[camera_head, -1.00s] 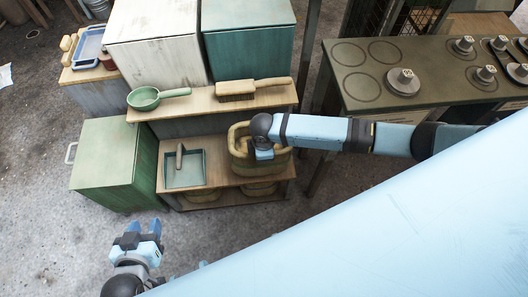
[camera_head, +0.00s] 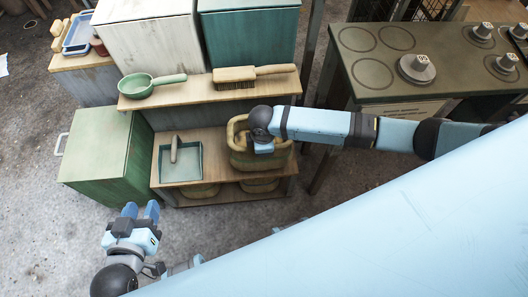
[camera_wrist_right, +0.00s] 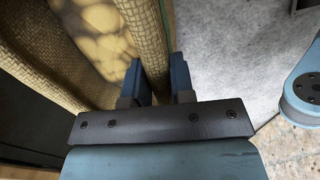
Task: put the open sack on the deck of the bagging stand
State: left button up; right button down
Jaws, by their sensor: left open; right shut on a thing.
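The open sack (camera_head: 237,158), a tan woven bag with a rolled rim, is at the right end of the wooden stand's deck (camera_head: 213,164). Whether its base rests fully on the deck is hidden. My right gripper (camera_head: 264,150) is at the sack's mouth. In the right wrist view its fingers (camera_wrist_right: 157,85) are shut on the sack's woven wall (camera_wrist_right: 152,35), with pale round lumps (camera_wrist_right: 105,48) inside the sack. My left gripper (camera_head: 141,211) is open and empty, in front of the stand's left end.
A green dustpan (camera_head: 181,170) lies on the deck left of the sack. A green scoop (camera_head: 140,87) and a brush (camera_head: 235,76) lie on the upper shelf. A green cabinet (camera_head: 95,150) stands left, a dark table (camera_head: 390,90) right. The floor in front is clear.

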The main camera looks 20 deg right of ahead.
pick_arm(q)
jog(key=w+d+r+t+h+b, duration=0.2)
jog(key=d+r+t+h+b, duration=0.1)
jog(key=r, duration=0.6)
jog(key=shift+w+d+r+t+h+b, duration=0.2)
jog(key=shift+w+d+t+h+b, duration=0.2)
jog(key=shift+d+t, duration=0.5)
pick_arm(e)
jog(key=f, duration=0.3)
jog(key=shift+w+d, duration=0.1)
jog(key=shift+w, duration=0.15)
pick_arm(q)
jog(key=shift+d+g, duration=0.2)
jog(key=shift+g, duration=0.1)
jog(key=shift+f, duration=0.1)
pick_arm(e)
jog(key=c, duration=1)
grip_release()
jog(key=shift+f, duration=0.1)
